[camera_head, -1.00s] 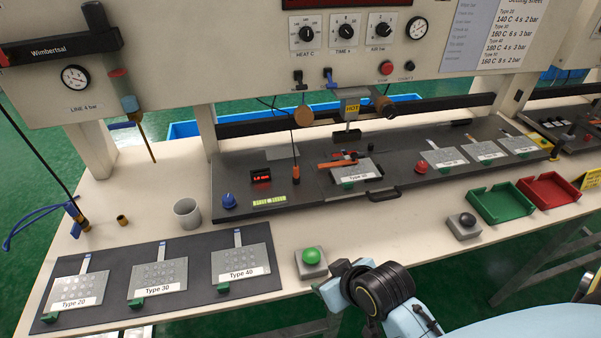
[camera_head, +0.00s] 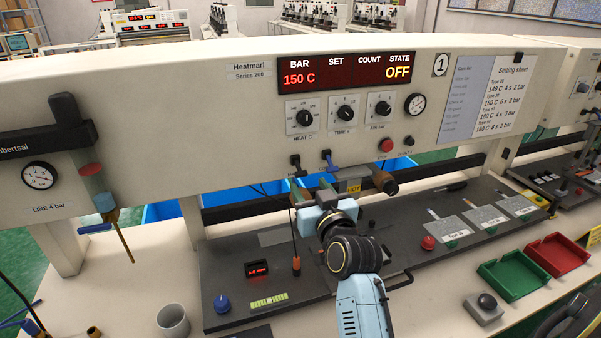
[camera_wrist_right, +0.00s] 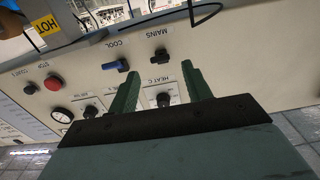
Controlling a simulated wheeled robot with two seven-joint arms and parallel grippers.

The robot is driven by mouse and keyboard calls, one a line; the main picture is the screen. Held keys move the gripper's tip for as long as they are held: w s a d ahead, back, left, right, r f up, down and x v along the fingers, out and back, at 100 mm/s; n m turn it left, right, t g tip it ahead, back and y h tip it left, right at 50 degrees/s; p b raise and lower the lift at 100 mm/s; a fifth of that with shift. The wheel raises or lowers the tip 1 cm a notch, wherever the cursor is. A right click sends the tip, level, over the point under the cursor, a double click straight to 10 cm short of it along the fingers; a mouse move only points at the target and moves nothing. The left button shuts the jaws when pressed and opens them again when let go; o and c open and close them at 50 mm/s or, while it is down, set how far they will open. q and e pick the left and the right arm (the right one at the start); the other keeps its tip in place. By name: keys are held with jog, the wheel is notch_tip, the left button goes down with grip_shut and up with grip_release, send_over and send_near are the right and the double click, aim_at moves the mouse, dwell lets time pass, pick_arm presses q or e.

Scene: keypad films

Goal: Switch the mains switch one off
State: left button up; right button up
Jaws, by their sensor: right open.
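The mains switch is a small black toggle (camera_head: 296,162) on the underside front of the machine panel, left of the blue cool switch (camera_head: 329,160). In the right wrist view the black mains switch (camera_wrist_right: 160,56) shows under its MAINS label, between the tips of my green fingers and a little beyond them. The blue cool switch (camera_wrist_right: 116,65) lies just outside the left finger there. My right gripper (camera_head: 313,188) is open and empty, just below the two switches in the head view. I cannot tell whether it touches the switch. My left gripper is out of view.
The display (camera_head: 343,72) reads 150 C and OFF. Heat, time and bar dials, a red stop button (camera_head: 386,145) and a gauge (camera_head: 415,103) are on the panel. A hot press head (camera_head: 352,187) is close right of my gripper. Green (camera_head: 514,276) and red trays stand right.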

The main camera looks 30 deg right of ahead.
aim_at(302, 176)
jog(key=x, duration=0.5)
jog(key=shift+w+d, duration=0.1)
jog(key=shift+w, duration=0.25)
jog(key=shift+w+d, duration=0.1)
jog(key=shift+w, duration=0.4)
jog(key=shift+c, duration=0.6)
jog(key=c, duration=0.9)
jog(key=f+t+b, duration=0.1)
jog(key=b, duration=0.1)
jog(key=shift+w+t+b, duration=0.1)
jog(key=shift+t+b, duration=0.2)
jog(key=shift+b, duration=0.05)
jog(key=shift+w+r+b, duration=0.1)
jog(key=shift+b, duration=0.3)
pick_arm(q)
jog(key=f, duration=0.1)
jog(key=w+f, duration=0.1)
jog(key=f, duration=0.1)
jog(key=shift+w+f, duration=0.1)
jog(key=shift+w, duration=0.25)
